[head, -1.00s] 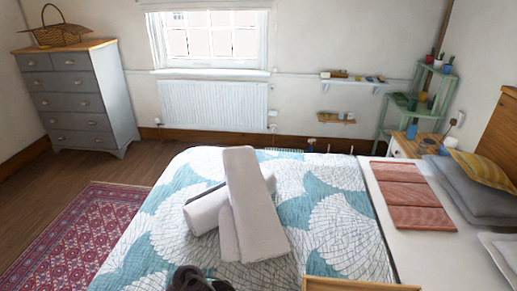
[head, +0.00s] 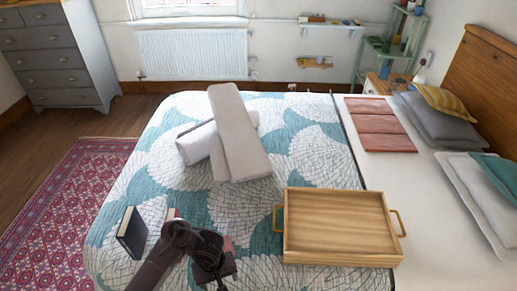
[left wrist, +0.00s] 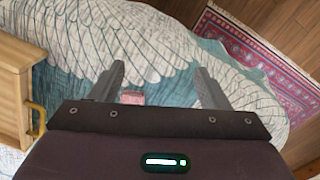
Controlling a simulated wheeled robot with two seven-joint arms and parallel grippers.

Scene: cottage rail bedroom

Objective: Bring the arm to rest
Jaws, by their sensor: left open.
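My left arm (head: 172,243) is dark and bent, over the near part of the bed in the head view. Its gripper (head: 219,281) hangs low at the bottom of that view, with its fingertips hard to make out. In the left wrist view the gripper (left wrist: 158,80) shows two grey fingers spread apart with nothing held between them. A small pink thing (left wrist: 132,98) shows beyond the hand's edge, between the fingers in the picture; whether it is near them I cannot tell. My right gripper is not in view.
A wooden tray (head: 289,262) with brass handles lies on the bed, right of the arm. A dark book (head: 132,233) stands to its left. White rolled towels (head: 238,135) lie behind. The patterned quilt (head: 300,110) has clear room; a red rug (head: 60,215) is left.

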